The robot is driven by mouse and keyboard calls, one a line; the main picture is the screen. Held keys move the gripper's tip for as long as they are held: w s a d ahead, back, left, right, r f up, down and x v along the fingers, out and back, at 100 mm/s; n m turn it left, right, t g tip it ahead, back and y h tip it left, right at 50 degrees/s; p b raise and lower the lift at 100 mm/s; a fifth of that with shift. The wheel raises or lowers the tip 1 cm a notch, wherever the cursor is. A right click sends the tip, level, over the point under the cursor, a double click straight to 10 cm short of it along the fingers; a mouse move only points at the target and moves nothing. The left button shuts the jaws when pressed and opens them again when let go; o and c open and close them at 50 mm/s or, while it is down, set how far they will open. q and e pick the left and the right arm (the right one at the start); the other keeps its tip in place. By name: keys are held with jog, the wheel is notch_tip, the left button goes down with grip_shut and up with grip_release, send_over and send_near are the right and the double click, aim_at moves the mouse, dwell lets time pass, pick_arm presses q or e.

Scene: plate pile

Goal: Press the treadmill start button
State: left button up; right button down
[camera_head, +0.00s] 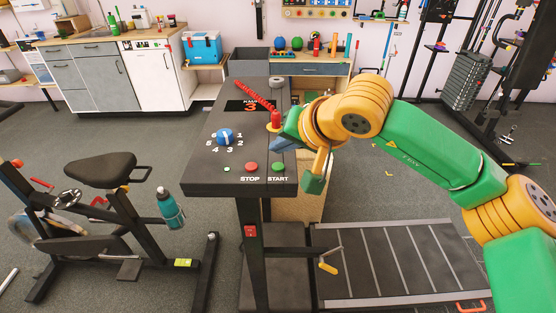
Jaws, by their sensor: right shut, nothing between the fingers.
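The treadmill console (204,168) is a dark sloping panel in the middle of the view. The green START button (278,166) sits near its front right corner, above the word START. The red STOP button (251,166) is just left of it. My right gripper (282,143) comes in from the right over the console's right edge, a little behind the START button. It looks apart from the button, though its height above the panel is hard to tell. It is shut and empty. My left gripper is not in view.
A blue numbered dial (225,136), a small green button (227,169) and a display reading 3 (250,107) are on the console. A red knob (276,121) stands beside my gripper. An exercise bike (105,168) is at left, the treadmill belt (390,265) at lower right.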

aim_at(280, 169)
notch_tip(280, 169, up, 4)
jog(key=shift+f+p, duration=0.25)
jog(key=shift+p, duration=0.75)
jog(key=shift+f, duration=0.1)
